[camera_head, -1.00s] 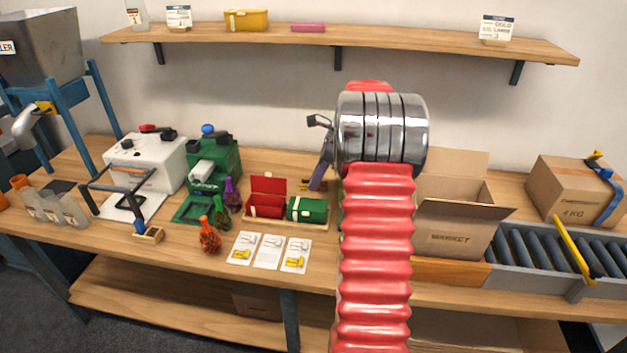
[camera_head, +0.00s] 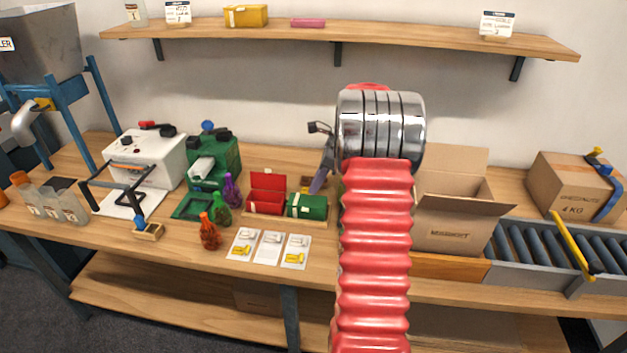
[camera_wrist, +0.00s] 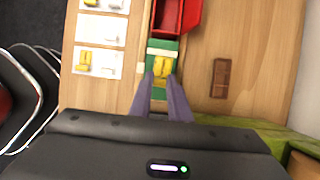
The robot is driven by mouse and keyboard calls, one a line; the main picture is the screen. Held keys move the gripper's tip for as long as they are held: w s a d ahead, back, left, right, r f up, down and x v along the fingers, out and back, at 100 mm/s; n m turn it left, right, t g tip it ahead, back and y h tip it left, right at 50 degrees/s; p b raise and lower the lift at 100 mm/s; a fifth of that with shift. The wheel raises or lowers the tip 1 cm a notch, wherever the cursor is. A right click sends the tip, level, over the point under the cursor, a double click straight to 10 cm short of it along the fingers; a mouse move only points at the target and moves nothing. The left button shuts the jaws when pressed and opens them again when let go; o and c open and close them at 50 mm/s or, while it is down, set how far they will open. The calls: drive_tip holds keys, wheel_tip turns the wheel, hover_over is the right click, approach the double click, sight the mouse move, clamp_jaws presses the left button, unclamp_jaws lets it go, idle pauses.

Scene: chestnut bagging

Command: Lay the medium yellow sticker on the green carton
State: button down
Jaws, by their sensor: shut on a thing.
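The green carton (camera_head: 307,207) stands beside the open red carton (camera_head: 267,203) on a wooden tray; its lid looks shut. In the wrist view the green carton (camera_wrist: 152,47) is just beyond my fingertips, with the red carton (camera_wrist: 176,14) farther off. My gripper (camera_wrist: 164,77) is shut on a yellow sticker (camera_wrist: 162,67), which overlaps the green carton in that view. I cannot tell whether they touch. In the head view my gripper (camera_head: 318,186) is just behind the green carton, partly hidden by my arm.
Sticker cards (camera_head: 269,250) lie in front of the cartons, some with yellow stickers. Red, green and purple bags (camera_head: 221,210) and a green machine (camera_head: 212,160) stand left. An open cardboard box (camera_head: 450,225) is right. A brown block (camera_wrist: 220,78) lies right in the wrist view.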

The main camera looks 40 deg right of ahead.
drive_tip(key=shift+f, duration=1.7)
drive_tip(key=shift+a+r, duration=0.1)
drive_tip(key=c, duration=1.6)
unclamp_jaws()
drive_tip(key=shift+o, duration=0.2)
drive_tip(key=shift+r, duration=0.1)
drive_tip(key=shift+r, duration=3.4)
